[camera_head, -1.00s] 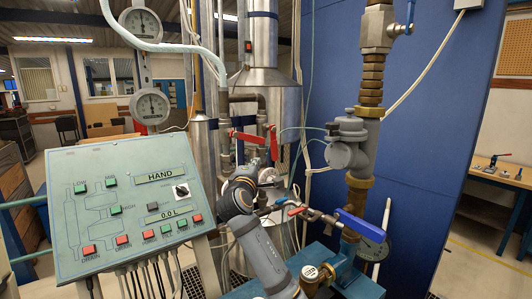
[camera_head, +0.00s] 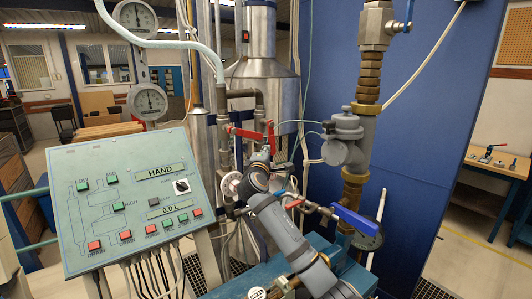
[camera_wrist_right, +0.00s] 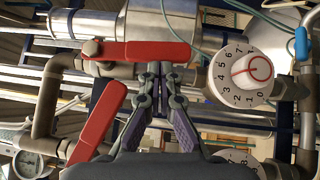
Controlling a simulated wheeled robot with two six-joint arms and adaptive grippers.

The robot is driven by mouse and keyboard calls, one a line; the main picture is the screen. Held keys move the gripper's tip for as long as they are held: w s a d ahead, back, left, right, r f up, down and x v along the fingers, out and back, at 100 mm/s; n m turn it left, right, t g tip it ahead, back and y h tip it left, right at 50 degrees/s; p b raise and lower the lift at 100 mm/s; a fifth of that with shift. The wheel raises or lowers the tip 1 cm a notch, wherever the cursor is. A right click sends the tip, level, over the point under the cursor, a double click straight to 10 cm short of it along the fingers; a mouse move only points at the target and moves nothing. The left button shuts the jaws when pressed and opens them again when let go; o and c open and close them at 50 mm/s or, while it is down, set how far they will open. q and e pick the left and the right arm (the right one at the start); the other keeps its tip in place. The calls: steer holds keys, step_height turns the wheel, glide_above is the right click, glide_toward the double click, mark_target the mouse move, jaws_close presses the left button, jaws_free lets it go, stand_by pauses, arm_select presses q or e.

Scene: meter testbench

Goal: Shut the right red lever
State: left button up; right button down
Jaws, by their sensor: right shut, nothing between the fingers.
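The right red lever (camera_head: 271,136) stands upright on the pipework in the head view. The left red lever (camera_head: 243,133) lies nearly level beside it. In the wrist view, rolled sideways, the right lever appears as the level red bar (camera_wrist_right: 150,51), and the other red lever (camera_wrist_right: 97,122) slants at lower left. My right gripper (camera_head: 264,157) is just below the right lever in the head view. In the wrist view its fingertips (camera_wrist_right: 160,68) are together and empty at the bar's lower edge; I cannot tell whether they touch it. My left gripper is not in view.
A white numbered dial (camera_wrist_right: 243,73) is close to the fingers in the wrist view. The control panel (camera_head: 128,232) stands left of my arm. A blue valve handle (camera_head: 355,220) and a grey meter (camera_head: 345,140) are to the right. Pipes and hoses crowd the area.

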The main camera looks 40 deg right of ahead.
steer(key=shift+d+f+n+b, duration=0.2)
steer(key=shift+d+n+b, duration=0.1)
steer(key=shift+b, duration=0.1)
steer(key=s+d+r+n+t+b, duration=0.1)
steer(key=d+n+t+b, duration=0.7)
steer(key=b, duration=0.8)
steer(key=shift+d+r+n+t+b, duration=0.35)
steer(key=shift+r+n, duration=0.3)
steer(key=shift+n, duration=1.05)
steer(key=shift+s+d, duration=0.1)
steer(key=shift+d, duration=0.05)
